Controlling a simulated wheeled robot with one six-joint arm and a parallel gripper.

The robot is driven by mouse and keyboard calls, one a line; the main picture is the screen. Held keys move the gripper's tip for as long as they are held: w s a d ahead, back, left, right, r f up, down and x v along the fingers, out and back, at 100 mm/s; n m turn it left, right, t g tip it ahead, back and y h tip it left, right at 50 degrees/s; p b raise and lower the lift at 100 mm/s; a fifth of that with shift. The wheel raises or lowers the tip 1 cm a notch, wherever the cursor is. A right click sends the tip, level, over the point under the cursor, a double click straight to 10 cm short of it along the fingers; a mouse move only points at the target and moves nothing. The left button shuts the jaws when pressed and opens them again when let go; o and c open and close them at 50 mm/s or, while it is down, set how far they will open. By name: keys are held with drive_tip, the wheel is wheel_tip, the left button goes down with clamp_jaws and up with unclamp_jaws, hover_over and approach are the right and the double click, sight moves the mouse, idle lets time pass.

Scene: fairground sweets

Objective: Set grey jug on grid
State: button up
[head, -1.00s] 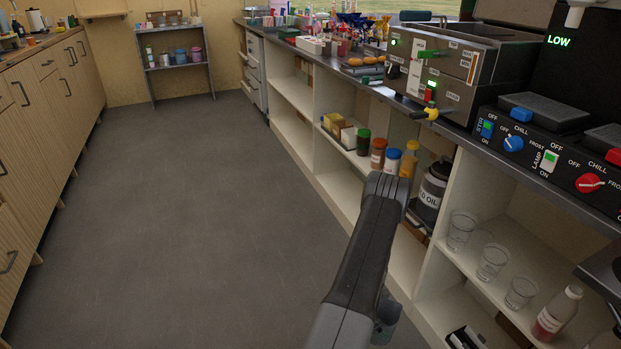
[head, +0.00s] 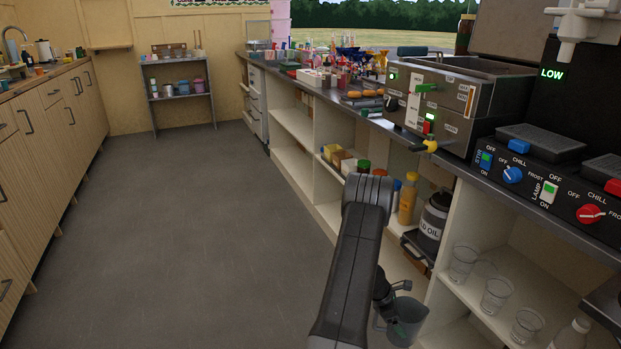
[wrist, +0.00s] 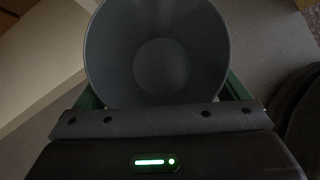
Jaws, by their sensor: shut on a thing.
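The grey jug (head: 407,322) shows low in the head view, partly behind my arm, beside the open shelves under the counter. My gripper (head: 386,298) is shut on it. In the wrist view I look down into the jug (wrist: 160,60), which appears empty, between the green-edged jaws of my gripper (wrist: 160,98). Two dark ridged plates that look like grids sit on the black machine at the right: one behind the blue knob (head: 541,141) and one farther right (head: 606,168). I cannot tell which is the task's grid.
Clear cups (head: 497,294) stand on the shelf right of the jug. A dark oil container (head: 433,225) stands on the shelf behind it. The steel fryer (head: 440,105) with a yellow-handled tap (head: 428,146) juts over the counter edge. The floor (head: 190,230) at left is clear.

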sight(409, 306)
drive_tip(key=r+m, duration=0.1)
drive_tip(key=r, duration=0.1)
drive_tip(key=w+r+m+g, duration=0.1)
drive_tip(key=r, duration=0.1)
drive_tip(key=w+d+r+m, duration=0.1)
drive_tip(key=r, duration=0.2)
drive_tip(key=shift+d+g, duration=0.1)
drive_tip(key=shift+g, duration=0.3)
wheel_tip(409, 306, up, 6)
drive_tip(key=a+r+m+g+y, duration=0.1)
drive_tip(key=a+m+g+y, duration=0.15)
drive_tip(key=m, duration=0.25)
drive_tip(key=s+a+r+m+g+y, duration=0.15)
drive_tip(key=a+r+m, duration=0.4)
drive_tip(key=a, duration=0.75)
drive_tip(key=a+r+m+y, duration=0.35)
drive_tip(key=a+r, duration=0.35)
drive_tip(key=a, duration=0.7)
wheel_tip(409, 306, up, 16)
drive_tip(key=s+p, duration=0.2)
drive_tip(key=p, duration=2.6)
drive_tip(key=shift+s+d+f+h, duration=0.15)
drive_tip(key=shift+s+f+h, duration=0.1)
drive_tip(key=shift+h, duration=0.2)
